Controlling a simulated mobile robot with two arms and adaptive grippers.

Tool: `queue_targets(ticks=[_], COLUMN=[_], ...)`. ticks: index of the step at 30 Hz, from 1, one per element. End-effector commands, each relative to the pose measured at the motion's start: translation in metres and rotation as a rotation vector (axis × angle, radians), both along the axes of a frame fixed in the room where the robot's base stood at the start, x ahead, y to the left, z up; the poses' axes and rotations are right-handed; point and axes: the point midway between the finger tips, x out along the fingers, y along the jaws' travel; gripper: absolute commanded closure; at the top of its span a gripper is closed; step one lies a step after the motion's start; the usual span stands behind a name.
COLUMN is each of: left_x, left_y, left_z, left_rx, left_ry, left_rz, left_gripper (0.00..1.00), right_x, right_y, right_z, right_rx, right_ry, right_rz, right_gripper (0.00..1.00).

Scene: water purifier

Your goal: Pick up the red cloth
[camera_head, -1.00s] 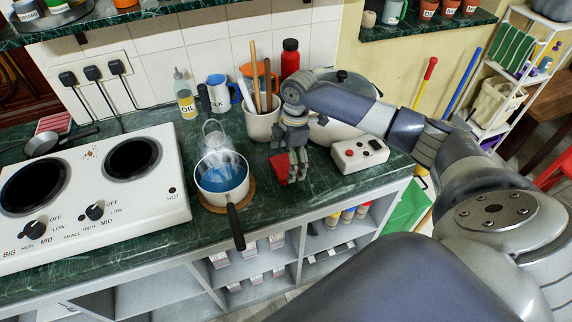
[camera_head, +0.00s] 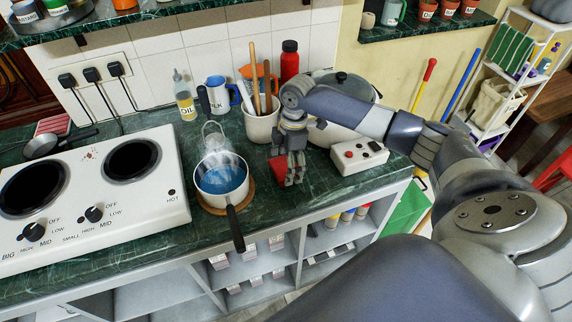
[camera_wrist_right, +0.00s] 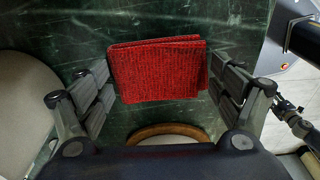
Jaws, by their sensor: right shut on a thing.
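The folded red cloth (camera_head: 278,171) is at the counter's front, just right of the steaming pot. It also shows in the right wrist view (camera_wrist_right: 158,70), with a finger at each side edge. My right gripper (camera_head: 289,176) points down at the cloth and partly hides it in the head view. It is shut on the cloth (camera_wrist_right: 158,70), fingers spread to its width. I cannot tell whether the cloth still touches the counter. My left gripper is not in view.
The pot (camera_head: 221,178) of blue liquid steams on a round wooden mat (camera_head: 206,205), its handle over the front edge. A utensil crock (camera_head: 260,126) and large lidded pot (camera_head: 330,130) stand behind my gripper. A white control box (camera_head: 358,157) is to the right, a stove (camera_head: 90,190) left.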

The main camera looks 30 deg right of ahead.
Motion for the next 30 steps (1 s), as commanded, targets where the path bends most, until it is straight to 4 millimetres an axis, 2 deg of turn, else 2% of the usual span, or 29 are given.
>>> queue_targets(ticks=[1, 5, 8, 11, 12, 21, 30], left_x=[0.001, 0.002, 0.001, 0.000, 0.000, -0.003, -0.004], left_y=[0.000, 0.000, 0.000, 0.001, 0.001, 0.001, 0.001], left_z=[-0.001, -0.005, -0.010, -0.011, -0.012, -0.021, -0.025], left_rx=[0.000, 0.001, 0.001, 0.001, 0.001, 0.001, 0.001], left_ry=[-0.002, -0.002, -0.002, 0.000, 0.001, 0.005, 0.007], left_rz=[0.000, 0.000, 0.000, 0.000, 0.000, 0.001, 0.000], left_gripper=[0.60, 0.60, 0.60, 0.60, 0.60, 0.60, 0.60], right_x=[0.000, 0.001, 0.002, -0.015, -0.023, -0.081, -0.118], right_y=[0.000, 0.000, 0.000, 0.012, 0.017, 0.064, 0.094], right_z=[0.002, 0.016, 0.033, 0.033, 0.033, 0.041, 0.046], right_rx=[0.001, 0.001, 0.000, 0.000, 0.000, 0.001, 0.000], right_ry=[0.000, -0.003, -0.005, 0.000, 0.000, -0.002, -0.001], right_rz=[0.000, 0.000, 0.000, 0.005, 0.005, 0.005, 0.001], right_gripper=[0.26, 0.41, 0.64, 0.95, 1.00, 1.00, 1.00])
